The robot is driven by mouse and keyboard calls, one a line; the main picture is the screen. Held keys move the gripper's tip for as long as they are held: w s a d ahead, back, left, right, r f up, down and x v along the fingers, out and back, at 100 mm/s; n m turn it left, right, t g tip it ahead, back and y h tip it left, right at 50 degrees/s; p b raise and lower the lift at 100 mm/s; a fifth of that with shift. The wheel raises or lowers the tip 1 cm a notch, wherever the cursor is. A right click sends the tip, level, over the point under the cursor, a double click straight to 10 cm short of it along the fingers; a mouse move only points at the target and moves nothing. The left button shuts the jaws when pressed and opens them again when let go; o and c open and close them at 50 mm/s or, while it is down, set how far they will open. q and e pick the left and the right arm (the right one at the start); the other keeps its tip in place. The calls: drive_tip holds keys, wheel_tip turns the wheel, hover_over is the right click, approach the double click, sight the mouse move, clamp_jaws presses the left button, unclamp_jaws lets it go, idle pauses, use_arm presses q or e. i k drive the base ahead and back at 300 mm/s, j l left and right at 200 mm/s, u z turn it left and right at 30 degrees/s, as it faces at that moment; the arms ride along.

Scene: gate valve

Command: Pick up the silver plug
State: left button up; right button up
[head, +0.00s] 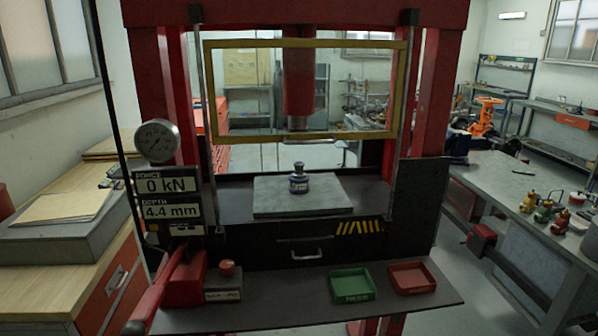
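A small dark, bluish-grey piece with a light band and a narrow metallic top (299,180) stands upright on the grey plate (265,203) of the red press. It is too small to tell whether its upper part is a separate silver plug. The press ram (298,85) hangs above it with a clear gap. Neither of my grippers is in the head view.
A yellow-framed guard (398,95) is raised around the ram. Green (351,286) and red (411,278) trays sit on the front shelf, right of a red button box (224,284). A red lever (158,294) juts forward at left. The shelf's middle is clear.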

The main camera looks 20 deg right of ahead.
sight(298, 174)
drive_tip(key=i+l+z, duration=0.1)
drive_tip(key=l+z, duration=0.2)
drive_tip(key=i+l+z, duration=0.1)
drive_tip(key=l+z, duration=0.15)
drive_tip(key=i+l+z, duration=0.4)
drive_tip(key=l+z, duration=0.3)
drive_tip(key=i+l+z, duration=0.15)
drive_tip(key=z, duration=0.2)
drive_tip(key=i+l+z, duration=0.2)
drive_tip(key=z, duration=0.2)
drive_tip(key=i+l+z, duration=0.2)
drive_tip(key=z, duration=0.15)
drive_tip(key=i+l, duration=0.2)
drive_tip(key=i, duration=0.25)
drive_tip(key=i+l+u, duration=0.15)
drive_tip(key=i, duration=0.3)
drive_tip(key=i+j+u, duration=0.15)
drive_tip(key=i+u, duration=0.25)
drive_tip(key=i+j+u, duration=0.1)
drive_tip(key=i+u, duration=0.5)
drive_tip(key=u, duration=0.15)
drive_tip(key=i+l+u, duration=0.15)
drive_tip(key=i+u, duration=0.6)
drive_tip(key=i, duration=1.45)
drive_tip(key=i+l+u, duration=0.1)
drive_tip(key=i+u, duration=0.4)
drive_tip(key=i+l+u, duration=0.3)
drive_tip(key=i+u, duration=0.2)
drive_tip(key=i, duration=0.1)
